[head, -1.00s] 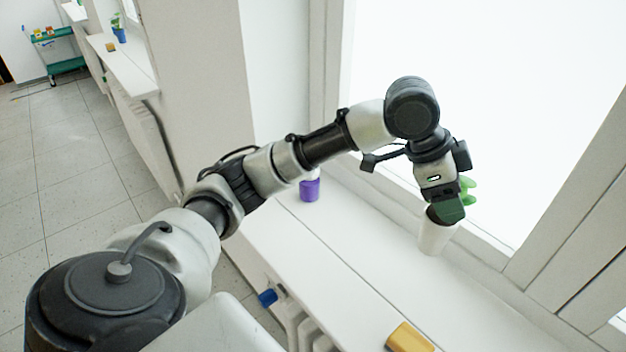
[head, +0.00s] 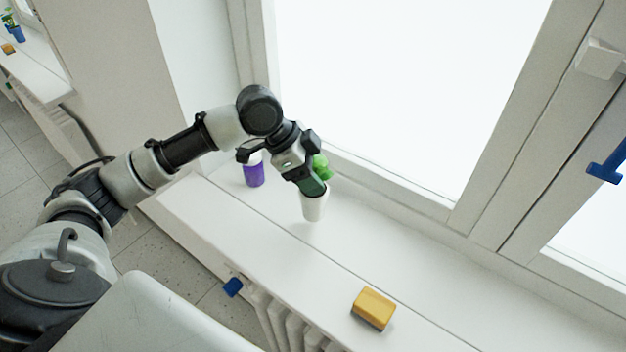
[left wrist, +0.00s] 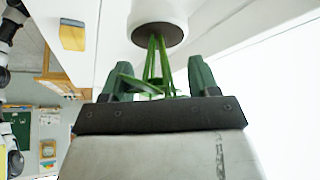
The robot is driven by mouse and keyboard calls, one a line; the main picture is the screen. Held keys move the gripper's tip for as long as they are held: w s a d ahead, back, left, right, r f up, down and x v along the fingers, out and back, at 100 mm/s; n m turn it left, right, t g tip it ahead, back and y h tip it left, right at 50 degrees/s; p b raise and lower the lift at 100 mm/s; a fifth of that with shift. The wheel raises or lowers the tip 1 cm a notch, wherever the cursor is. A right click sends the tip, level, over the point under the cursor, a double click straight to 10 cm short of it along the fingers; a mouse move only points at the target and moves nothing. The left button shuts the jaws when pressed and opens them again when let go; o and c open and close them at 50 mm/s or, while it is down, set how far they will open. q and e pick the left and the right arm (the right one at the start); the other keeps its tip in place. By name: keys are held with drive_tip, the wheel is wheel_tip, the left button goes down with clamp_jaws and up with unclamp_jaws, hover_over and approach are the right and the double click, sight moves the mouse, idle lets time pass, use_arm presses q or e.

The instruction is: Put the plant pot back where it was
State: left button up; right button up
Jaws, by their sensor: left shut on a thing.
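The plant pot (head: 314,207) is a white, tapered pot with a green plant, held upright by my left gripper (head: 313,188) over the white window sill. My left gripper comes at it from above and is shut on it. Green leaves (head: 322,167) show behind the gripper. In the left wrist view the pot (left wrist: 160,14) is at the top, with dark soil and green stems (left wrist: 155,65) between the two fingers (left wrist: 160,78). I cannot tell whether the pot's base touches the sill. My right gripper is out of view.
A purple container (head: 253,174) stands on the sill (head: 440,300) left of the pot. A yellow sponge (head: 374,307) lies near the front edge, right of the pot. A radiator with a blue knob (head: 233,287) is below. The window is behind. The sill's right part is clear.

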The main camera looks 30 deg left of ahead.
sight(313, 208)
use_arm(q)
wheel_tip(313, 208, down, 2)
drive_tip(key=shift+f+p, duration=0.25)
drive_tip(key=shift+p, duration=0.1)
drive_tip(key=shift+a+f, duration=0.1)
drive_tip(key=shift+f, duration=0.25)
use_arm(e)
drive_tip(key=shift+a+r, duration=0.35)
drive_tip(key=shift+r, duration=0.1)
use_arm(q)
drive_tip(key=shift+f, duration=0.1)
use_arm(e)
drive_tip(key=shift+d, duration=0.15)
use_arm(q)
drive_tip(key=o, duration=1.4)
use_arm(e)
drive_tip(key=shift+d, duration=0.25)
